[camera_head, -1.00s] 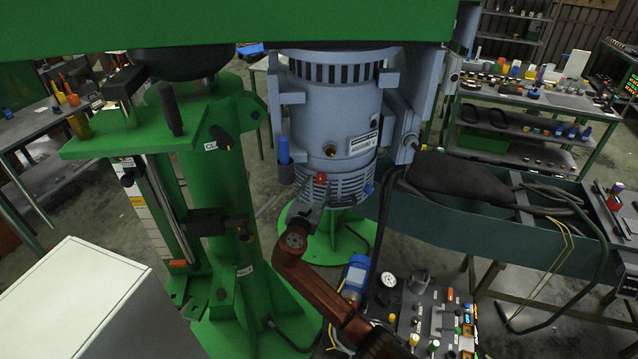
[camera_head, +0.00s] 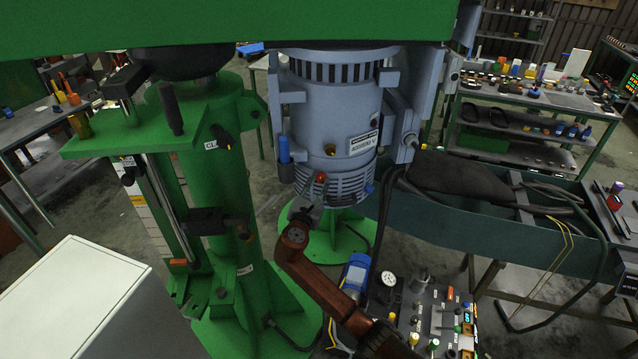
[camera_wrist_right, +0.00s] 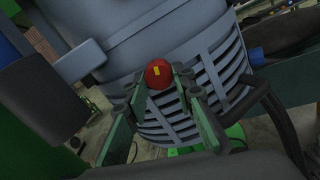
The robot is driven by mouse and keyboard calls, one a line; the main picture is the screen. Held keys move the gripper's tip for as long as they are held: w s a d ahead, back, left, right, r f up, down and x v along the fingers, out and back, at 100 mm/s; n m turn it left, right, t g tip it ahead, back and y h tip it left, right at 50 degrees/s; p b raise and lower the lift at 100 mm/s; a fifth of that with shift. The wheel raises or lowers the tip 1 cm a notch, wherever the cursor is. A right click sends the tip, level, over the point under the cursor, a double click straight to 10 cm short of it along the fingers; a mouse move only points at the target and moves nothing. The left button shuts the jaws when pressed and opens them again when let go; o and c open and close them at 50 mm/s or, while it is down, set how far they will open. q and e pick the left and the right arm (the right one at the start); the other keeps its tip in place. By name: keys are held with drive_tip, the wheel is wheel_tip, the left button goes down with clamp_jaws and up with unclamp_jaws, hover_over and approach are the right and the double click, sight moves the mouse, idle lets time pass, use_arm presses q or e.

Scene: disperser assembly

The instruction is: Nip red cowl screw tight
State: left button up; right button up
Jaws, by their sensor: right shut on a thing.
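The red cowl screw (camera_head: 320,177) sits low on the front of the grey-blue motor (camera_head: 345,120), just above its slotted lower cowl. In the right wrist view the red screw head (camera_wrist_right: 158,74) has a yellow mark that stands close to upright. My right gripper (camera_wrist_right: 160,84) has its two green-grey fingers on either side of the screw head, shut on it. In the head view my right gripper (camera_head: 308,203) reaches up to the screw from below, at the end of my brown arm. My left gripper is not in view.
A blue cylinder (camera_head: 284,150) stands left of the screw on the motor. A green column (camera_head: 210,190) rises at the left. A control panel with a gauge (camera_head: 430,315) is at the lower right. A dark green bench (camera_head: 470,215) stands to the right.

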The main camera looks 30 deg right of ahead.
drive_tip(key=shift+m, duration=0.4)
clamp_jaws()
drive_tip(key=m, duration=0.3)
drive_tip(key=shift+w+a+m+b, duration=0.1)
drive_tip(key=shift+a+m+b, duration=0.05)
drive_tip(key=shift+m+b, duration=0.2)
drive_tip(key=m+b, duration=0.2)
drive_tip(key=m, duration=0.3)
drive_tip(key=shift+r+m, duration=0.1)
drive_tip(key=shift+m, duration=0.15)
drive_tip(key=m+b, duration=0.4)
drive_tip(key=m, duration=0.2)
drive_tip(key=shift+r, duration=0.15)
drive_tip(key=m+b, duration=0.2)
drive_tip(key=m, duration=0.2)
drive_tip(key=shift+r, duration=0.15)
drive_tip(key=shift+r+m+b, duration=0.1)
drive_tip(key=shift+m+b, duration=0.45)
drive_tip(key=shift+m, duration=0.25)
